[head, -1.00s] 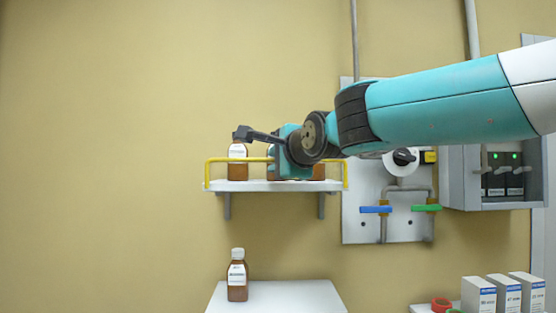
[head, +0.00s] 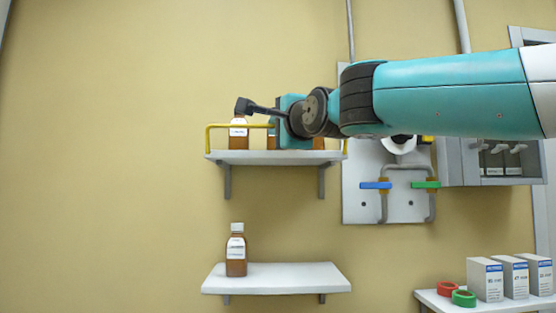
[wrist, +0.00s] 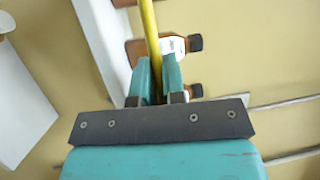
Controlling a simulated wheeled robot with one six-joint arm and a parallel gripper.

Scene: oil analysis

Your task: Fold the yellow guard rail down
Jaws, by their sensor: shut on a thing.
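The yellow guard rail (head: 225,126) stands upright along the front of the upper white shelf (head: 232,158). In the wrist view the rail (wrist: 149,25) runs down between the two teal fingers of my gripper (wrist: 158,72), which is shut on it. In the head view my gripper's fingertips are hidden behind my wrist, near the right half of the rail. Behind the rail, a brown bottle with a white label (head: 238,140) stands on the left of the shelf. Other brown bottles are partly covered by my wrist.
A lower shelf (head: 300,278) holds a single brown bottle (head: 236,257). Right of the upper shelf are a pipe panel with a blue handle (head: 376,185) and a green handle (head: 426,184). White boxes (head: 486,279) and red and green rings (head: 448,289) sit at lower right.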

